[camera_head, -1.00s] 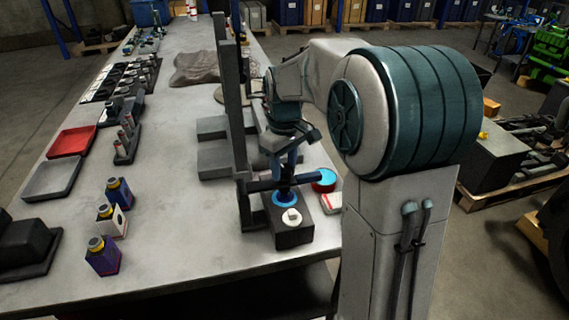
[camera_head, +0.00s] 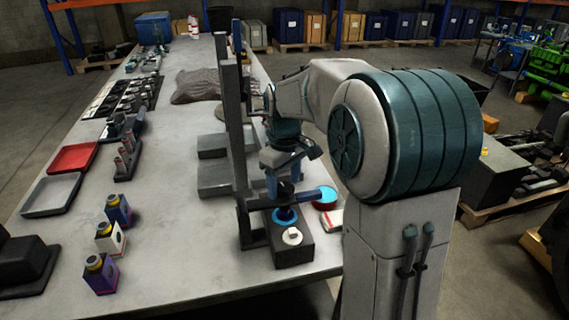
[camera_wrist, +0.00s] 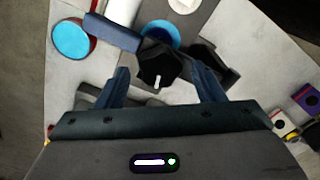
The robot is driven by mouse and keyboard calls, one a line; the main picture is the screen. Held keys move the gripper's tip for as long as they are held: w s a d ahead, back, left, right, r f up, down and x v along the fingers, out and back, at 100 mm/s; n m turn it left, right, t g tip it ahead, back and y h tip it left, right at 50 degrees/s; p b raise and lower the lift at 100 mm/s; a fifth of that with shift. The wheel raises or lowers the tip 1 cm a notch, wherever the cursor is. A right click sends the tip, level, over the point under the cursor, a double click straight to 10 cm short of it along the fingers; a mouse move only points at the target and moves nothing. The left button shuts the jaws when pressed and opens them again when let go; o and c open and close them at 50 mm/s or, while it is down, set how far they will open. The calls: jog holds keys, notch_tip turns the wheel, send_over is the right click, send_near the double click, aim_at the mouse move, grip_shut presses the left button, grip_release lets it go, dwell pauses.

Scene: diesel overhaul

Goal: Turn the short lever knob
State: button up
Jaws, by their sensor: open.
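A black lobed knob (camera_wrist: 160,66) with a white mark sits between my gripper's fingers in the wrist view. My gripper (camera_wrist: 164,86) is open, with one blue-grey finger on either side of the knob; I cannot tell whether either touches it. In the head view my gripper (camera_head: 284,184) points down over a dark block (camera_head: 292,255). A blue ring (camera_head: 285,217) lies on the block, below the knob, and it also shows in the wrist view (camera_wrist: 163,32). A blue-grey bar (camera_wrist: 112,32) reaches out beside the knob. My gripper partly hides the knob in the head view.
A pale round knob (camera_head: 292,237) is on the block's near part. A dark upright post (camera_head: 236,130) stands close left of my gripper. A red can with a blue top (camera_head: 326,195) is to the right. Several small bottles (camera_head: 110,238) stand left; tabletop between is clear.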

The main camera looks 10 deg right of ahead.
aim_at(285, 187)
notch_tip(285, 187, up, 13)
jog(key=shift+r, duration=0.15)
dwell(0.4)
notch_tip(285, 187, down, 14)
jog(key=n+p, duration=0.6)
jog(key=n, duration=0.8)
jog(key=shift+s, duration=0.1)
jog(key=shift+r, duration=0.1)
jog(key=c, duration=1)
